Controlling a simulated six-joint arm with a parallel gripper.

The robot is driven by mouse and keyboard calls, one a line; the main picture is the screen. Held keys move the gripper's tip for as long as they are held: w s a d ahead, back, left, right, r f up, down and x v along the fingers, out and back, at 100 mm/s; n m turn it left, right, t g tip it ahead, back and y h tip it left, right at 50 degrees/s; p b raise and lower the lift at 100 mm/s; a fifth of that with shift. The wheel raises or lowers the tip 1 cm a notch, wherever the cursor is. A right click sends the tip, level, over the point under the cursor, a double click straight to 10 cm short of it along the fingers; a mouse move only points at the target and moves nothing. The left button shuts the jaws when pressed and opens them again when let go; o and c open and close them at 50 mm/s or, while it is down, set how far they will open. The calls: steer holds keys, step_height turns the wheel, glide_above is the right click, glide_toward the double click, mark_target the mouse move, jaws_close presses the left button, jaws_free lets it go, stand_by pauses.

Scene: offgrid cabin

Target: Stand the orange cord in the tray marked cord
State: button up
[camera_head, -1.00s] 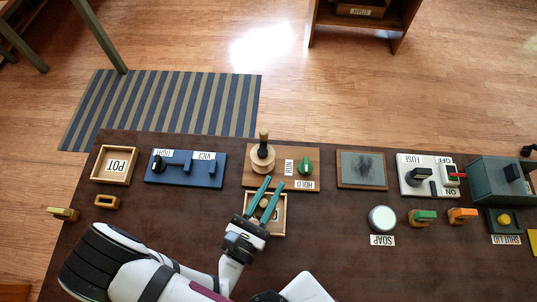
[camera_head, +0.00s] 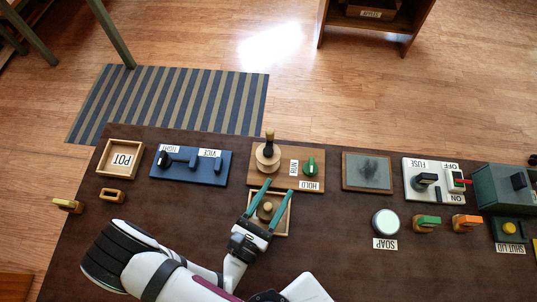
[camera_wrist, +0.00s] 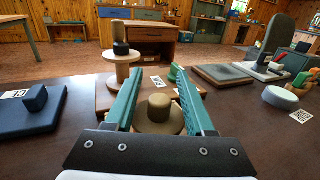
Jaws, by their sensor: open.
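An orange-topped piece (camera_head: 467,222), perhaps the orange cord, stands at the right of the table, well away from my gripper. My gripper (camera_head: 280,185) is open over a small wooden tray (camera_head: 282,235). A tan round piece with a knob (camera_head: 267,207) sits in that tray, between my fingers. The wrist view shows the knob (camera_wrist: 160,106) on its wider disc between my gripper's (camera_wrist: 152,85) teal fingers, with nothing visibly clamped. I read no "cord" label on any tray; this tray's floor is partly hidden.
Just beyond my fingertips is a wooden board (camera_head: 285,180) with a spool and black handle (camera_head: 268,152) and a green knob (camera_head: 310,166). A POT tray (camera_head: 139,160) and blue vice board (camera_head: 218,178) lie left. A soap disc (camera_head: 385,222) and green-topped piece (camera_head: 427,222) stand right.

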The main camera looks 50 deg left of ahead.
steer(key=shift+r, duration=0.15)
steer(key=v, duration=1.2)
steer(key=w+d+r+m+g+h, duration=0.55)
steer(key=m+h, duration=0.35)
steer(key=m, duration=0.2)
steer(key=w+d+r+m+g+h, duration=0.4)
steer(key=w+d+m+h, duration=0.2)
steer(key=m+h, duration=0.3)
steer(key=d+r+m+g+y, duration=0.3)
steer(key=m+y, duration=0.3)
steer(key=m, duration=0.7)
steer(key=d+r+m+g+y, duration=0.4)
steer(key=m+y, duration=0.3)
steer(key=m, duration=0.6)
steer(key=shift+w+d+r, duration=0.25)
steer(key=shift+d+r, duration=0.4)
steer(key=shift+d, duration=0.1)
